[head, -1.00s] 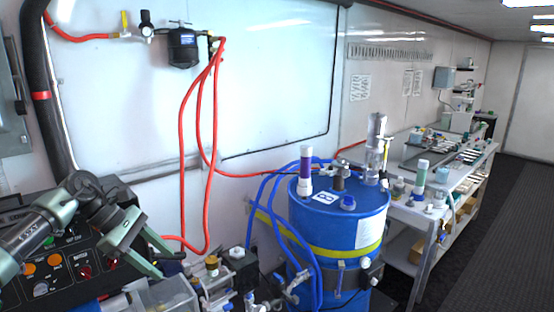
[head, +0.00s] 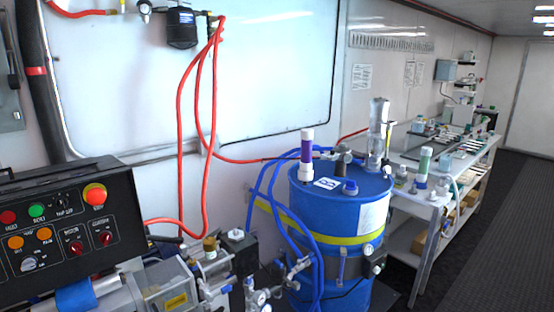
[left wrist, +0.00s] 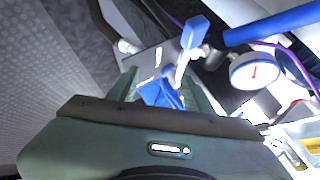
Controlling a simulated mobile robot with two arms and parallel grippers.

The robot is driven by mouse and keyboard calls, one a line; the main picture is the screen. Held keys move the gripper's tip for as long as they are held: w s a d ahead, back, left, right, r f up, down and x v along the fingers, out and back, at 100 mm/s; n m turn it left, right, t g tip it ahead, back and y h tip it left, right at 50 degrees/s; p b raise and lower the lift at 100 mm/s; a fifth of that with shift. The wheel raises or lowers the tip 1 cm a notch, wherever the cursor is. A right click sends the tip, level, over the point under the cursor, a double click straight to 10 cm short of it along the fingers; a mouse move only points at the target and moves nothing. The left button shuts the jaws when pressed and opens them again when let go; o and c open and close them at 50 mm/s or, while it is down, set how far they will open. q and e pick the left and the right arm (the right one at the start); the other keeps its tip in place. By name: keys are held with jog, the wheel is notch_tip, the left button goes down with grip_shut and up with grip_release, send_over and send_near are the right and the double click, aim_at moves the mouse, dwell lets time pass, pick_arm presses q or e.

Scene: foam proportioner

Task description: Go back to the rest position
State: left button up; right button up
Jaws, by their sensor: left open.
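My left gripper (left wrist: 165,92) shows only in the left wrist view, its green fingers spread apart. Nothing is clearly held between them. A blue piece (left wrist: 162,93) appears in the gap, and I cannot tell how far beyond the fingers it is. A blue-handled valve (left wrist: 195,32) and a round gauge (left wrist: 254,71) lie past the fingertips, apart from them. Neither of my arms shows in the head view, and my right gripper is in no view.
The black control panel (head: 70,228) with coloured buttons stands at left above the pump unit (head: 170,288). A blue drum (head: 335,215) with blue hoses stands in the middle. Red hoses (head: 182,150) hang from the wall. A workbench (head: 430,195) is at right, beside open dark floor (head: 490,240).

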pick_arm(q)
jog(key=s+f+n+g+y, duration=0.1)
jog(key=s+f+n+g, duration=0.2)
jog(key=s, duration=1)
jog(key=s+f+n+g+b, duration=0.1)
jog(key=s+f+n+g, duration=0.2)
jog(key=s+f, duration=0.5)
jog(key=s+f+n+g+y+b, duration=0.1)
jog(key=s+f+n, duration=0.4)
jog(key=s, duration=1.3)
jog(key=shift+s+d+f+g+y, duration=0.15)
jog(key=shift+d+f+g+y, duration=0.2)
jog(key=shift+g, duration=0.55)
jog(key=shift+c, duration=1.4)
